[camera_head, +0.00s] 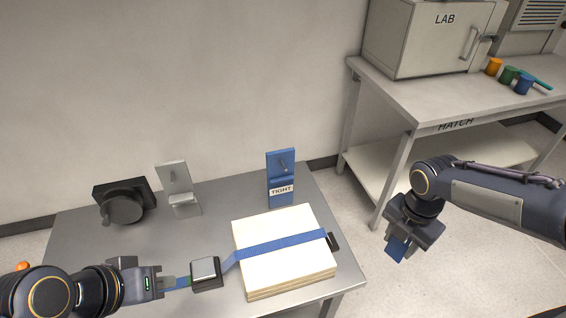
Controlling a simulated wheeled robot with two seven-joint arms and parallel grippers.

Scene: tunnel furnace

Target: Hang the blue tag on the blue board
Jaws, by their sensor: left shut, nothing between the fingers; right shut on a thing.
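The blue board (281,163) stands upright at the back right of the grey table, with a small peg near its top and a white label reading TIGHT lower down. My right gripper (400,245) is shut on the blue tag (396,251), which hangs below it. It is out over the floor, to the right of the table and apart from the board. The gripper hides part of the tag. My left gripper (168,283) is shut and empty, low over the table's front left, beside the end of a blue strap (283,245).
The strap crosses a pale stack of boards (290,271) and runs through a dark buckle block (206,272). A grey stand (176,182) and a black crank device (123,206) stand at the back left. A workbench (425,95) with a LAB cabinet (425,38) is at the right.

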